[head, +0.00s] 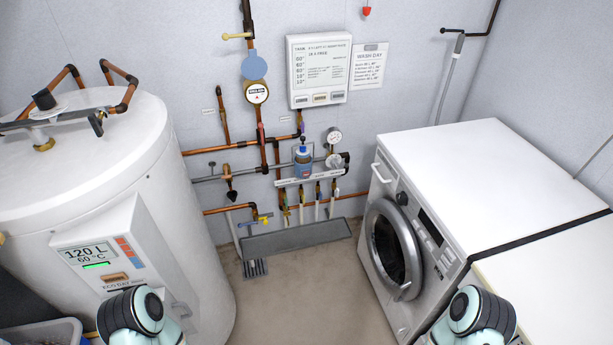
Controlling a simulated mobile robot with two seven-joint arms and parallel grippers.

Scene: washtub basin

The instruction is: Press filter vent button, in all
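A small filter unit (303,160) with a blue body and a dark top sits on the copper and grey pipework at the back wall, in the middle of the head view. A vent button on its top is too small to make out clearly. My left and right arms show only as rounded teal and black joints at the bottom edge, one at the left and one at the right. Neither gripper's fingers are in view. Both visible arm parts are well apart from the filter.
A white water heater (95,190) with a display panel stands at the left. A washing machine (405,235) stands at the right. A pressure gauge (334,135), a water meter (257,92) and a wall control box (318,70) surround the filter. The floor (290,290) between is clear.

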